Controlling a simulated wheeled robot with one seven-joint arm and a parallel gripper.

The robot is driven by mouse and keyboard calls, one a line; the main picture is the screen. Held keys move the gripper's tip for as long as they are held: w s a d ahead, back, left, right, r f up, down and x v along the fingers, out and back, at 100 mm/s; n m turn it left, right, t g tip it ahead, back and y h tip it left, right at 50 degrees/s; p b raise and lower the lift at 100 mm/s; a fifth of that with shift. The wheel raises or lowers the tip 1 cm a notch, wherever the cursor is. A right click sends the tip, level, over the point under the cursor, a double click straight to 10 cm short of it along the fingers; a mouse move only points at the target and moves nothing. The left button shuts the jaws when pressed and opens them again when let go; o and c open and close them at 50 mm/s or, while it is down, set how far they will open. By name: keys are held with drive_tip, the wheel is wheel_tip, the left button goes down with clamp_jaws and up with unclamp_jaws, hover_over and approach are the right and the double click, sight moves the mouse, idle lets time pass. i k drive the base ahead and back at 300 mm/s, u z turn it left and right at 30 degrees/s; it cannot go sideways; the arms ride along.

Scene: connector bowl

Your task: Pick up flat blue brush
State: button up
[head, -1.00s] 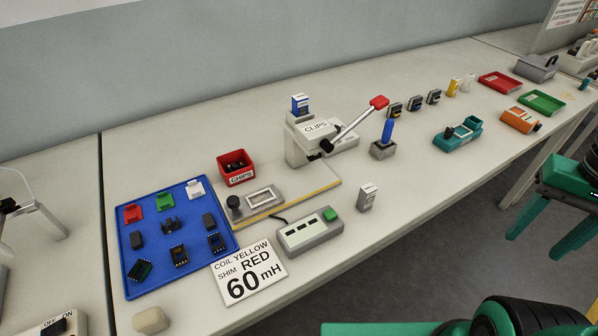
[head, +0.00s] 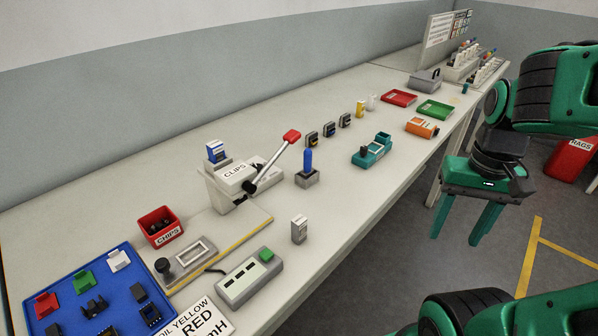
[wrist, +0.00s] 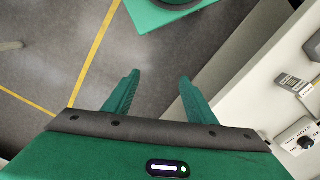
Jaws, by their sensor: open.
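A blue upright handle (head: 308,160) stands in a small grey block (head: 307,178) on the bench, right of the red-knobbed lever, in the head view. It is the only brush-like blue thing I can make out, and no bristles show. My gripper (head: 456,247) hangs off the bench's front side at the right, fingers down, open and empty. It is well apart from the blue handle. In the wrist view my gripper's two fingers (wrist: 159,78) are spread with only floor between them, and the blue handle is not in view.
The clips press (head: 228,190) with its raised lever (head: 270,162) stands left of the grey block. A small grey-white box (head: 299,230) is in front, and a teal device (head: 371,150) is to the right. Bare bench lies between them. The bench's front edge separates my gripper from these.

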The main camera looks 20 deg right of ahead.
sight(308, 172)
drive_tip(key=z, duration=1.85)
drive_tip(key=k, duration=1)
drive_tip(key=u, duration=1.4)
drive_tip(key=i, duration=1)
